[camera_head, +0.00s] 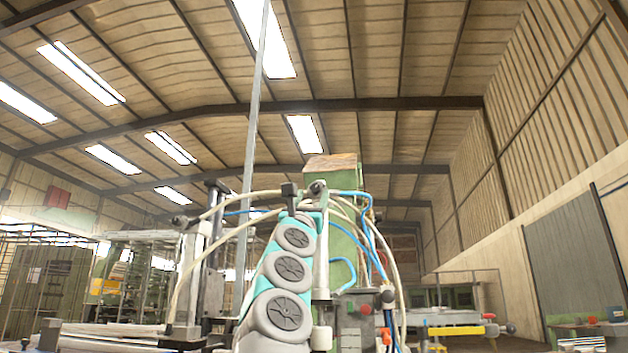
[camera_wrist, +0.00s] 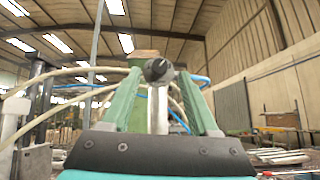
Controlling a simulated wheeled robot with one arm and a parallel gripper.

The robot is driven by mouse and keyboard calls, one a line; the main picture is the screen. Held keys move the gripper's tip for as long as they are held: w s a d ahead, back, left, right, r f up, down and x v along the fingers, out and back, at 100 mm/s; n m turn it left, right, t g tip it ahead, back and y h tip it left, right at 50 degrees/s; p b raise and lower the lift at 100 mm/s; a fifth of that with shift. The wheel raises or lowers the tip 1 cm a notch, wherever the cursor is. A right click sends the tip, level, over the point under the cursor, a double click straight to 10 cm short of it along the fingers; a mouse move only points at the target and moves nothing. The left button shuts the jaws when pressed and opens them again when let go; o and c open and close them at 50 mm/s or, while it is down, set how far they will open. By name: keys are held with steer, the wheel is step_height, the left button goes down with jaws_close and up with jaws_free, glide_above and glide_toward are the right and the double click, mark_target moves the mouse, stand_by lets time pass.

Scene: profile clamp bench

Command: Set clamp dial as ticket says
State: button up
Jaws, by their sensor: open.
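The clamp dial is a round black knob (camera_wrist: 158,70) with a pale pointer line, tilted toward the upper right in the wrist view. It sits at the top of a light upright post (camera_wrist: 158,108). In the head view, a dark round knob (camera_head: 318,187) tops a similar post, behind the end of my arm. My gripper (camera_wrist: 160,76) is open, with one green finger either side of the dial in the wrist view. I cannot tell how far ahead the dial is or whether a finger touches it. No readable ticket shows, and no dial markings can be made out.
A green machine column (camera_head: 345,240) stands behind the post. Pale and blue hoses (camera_head: 372,245) loop around it, close to my arm. Metal clamp uprights (camera_head: 190,265) stand at left. A bench with a yellow bar (camera_head: 455,330) is at right. Open hall lies beyond.

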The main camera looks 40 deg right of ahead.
mark_target(315, 190)
steer(key=shift+p+x, duration=1.3)
steer(key=shift+x, duration=0.4)
steer(key=shift+c, duration=0.4)
jaws_close()
